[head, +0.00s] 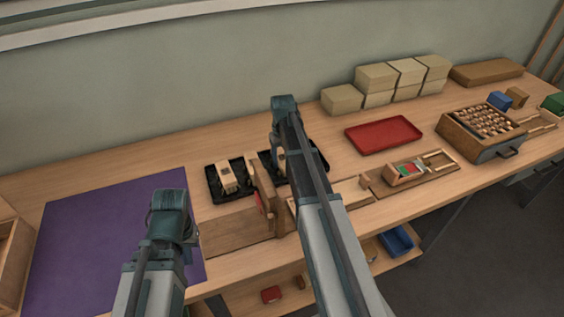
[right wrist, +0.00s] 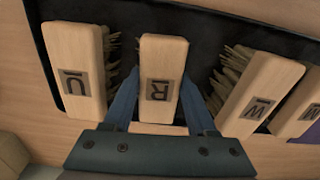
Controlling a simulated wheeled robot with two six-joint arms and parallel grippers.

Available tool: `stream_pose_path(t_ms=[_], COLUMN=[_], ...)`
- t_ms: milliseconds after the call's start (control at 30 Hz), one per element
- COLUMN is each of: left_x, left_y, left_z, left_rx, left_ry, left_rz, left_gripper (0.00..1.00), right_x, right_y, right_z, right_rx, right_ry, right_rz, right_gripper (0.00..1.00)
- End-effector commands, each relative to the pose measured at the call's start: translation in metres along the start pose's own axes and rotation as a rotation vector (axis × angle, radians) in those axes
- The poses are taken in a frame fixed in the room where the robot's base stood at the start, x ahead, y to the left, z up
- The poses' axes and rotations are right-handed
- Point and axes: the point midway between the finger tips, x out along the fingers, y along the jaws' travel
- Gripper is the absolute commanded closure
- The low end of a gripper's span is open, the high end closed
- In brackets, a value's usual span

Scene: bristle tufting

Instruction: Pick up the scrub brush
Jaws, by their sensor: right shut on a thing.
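Another brush (right wrist: 300,105) is cut off at the right edge. My right gripper (right wrist: 163,100) is shut on the brush marked R, a blue finger on each side. In the head view my right arm hides much of the tray. My left gripper (head: 172,225) is over the purple mat; its fingertips are unclear.
The purple mat (head: 85,240) covers the left of the table. An upright wooden fixture (head: 267,200) stands in front of the tray. A red tray (head: 384,135), stacked tan blocks (head: 378,78) and a wooden peg box (head: 480,130) are to the right.

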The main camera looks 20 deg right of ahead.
Motion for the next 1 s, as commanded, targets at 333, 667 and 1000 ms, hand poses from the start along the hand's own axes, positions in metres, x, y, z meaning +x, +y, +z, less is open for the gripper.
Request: stream_pose_path(t_ms=[333,667,1000], left_x=[-0.001,-0.025,-0.077], left_y=[0.000,-0.002,-0.007], left_z=[0.000,0.002,0.004], left_rx=[0.000,0.000,0.000], left_ry=[0.000,0.000,0.000], left_rz=[0.000,0.000,0.000], left_gripper=[1.00,1.00,1.00], right_x=[-0.001,-0.025,-0.078], right_y=[0.000,0.000,0.000], right_z=[0.000,0.000,0.000], right_rx=[0.000,0.000,0.000], right_ry=[0.000,0.000,0.000], right_rz=[0.000,0.000,0.000], right_gripper=[1.00,1.00,1.00])
